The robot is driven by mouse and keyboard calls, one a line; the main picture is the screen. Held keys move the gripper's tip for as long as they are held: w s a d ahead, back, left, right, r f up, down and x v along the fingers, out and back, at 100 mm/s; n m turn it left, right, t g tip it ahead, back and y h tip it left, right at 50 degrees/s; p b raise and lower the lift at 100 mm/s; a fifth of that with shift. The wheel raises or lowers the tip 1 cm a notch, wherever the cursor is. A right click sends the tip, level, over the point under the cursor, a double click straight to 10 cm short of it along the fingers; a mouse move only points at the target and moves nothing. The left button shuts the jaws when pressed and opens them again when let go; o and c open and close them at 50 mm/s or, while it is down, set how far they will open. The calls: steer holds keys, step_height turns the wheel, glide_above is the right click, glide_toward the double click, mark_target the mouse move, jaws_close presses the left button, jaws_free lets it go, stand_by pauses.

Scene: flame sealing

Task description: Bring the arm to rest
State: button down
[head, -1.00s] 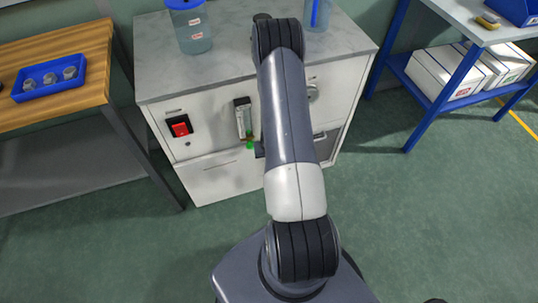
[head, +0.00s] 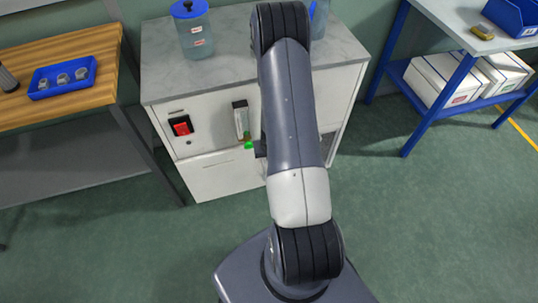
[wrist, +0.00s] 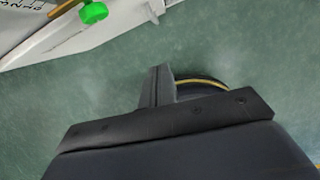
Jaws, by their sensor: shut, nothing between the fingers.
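My gripper shows in the wrist view (wrist: 160,88) with its dark fingers together and nothing between them, over the green floor. In the head view my own arm rises in the middle and hides most of the gripper; only a small dark part shows beside the arm, in front of the cabinet. The white cabinet (head: 215,178) stands behind the arm, with a red switch (head: 181,126) and a narrow gauge with a green knob (head: 248,145) on its front. The green knob also shows at the top of the wrist view (wrist: 93,13), apart from the fingers.
A blue-lidded jar (head: 193,32) stands on the cabinet top; another is partly hidden by my arm. A wooden table (head: 100,45) with a blue tray (head: 45,93) is at left. A blue-framed bench (head: 415,120) with boxes is at right. Open floor lies between cabinet and bench.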

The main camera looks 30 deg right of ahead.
steer(key=shift+s+r, duration=0.1)
steer(key=shift+r, duration=0.2)
steer(key=shift+f, duration=0.15)
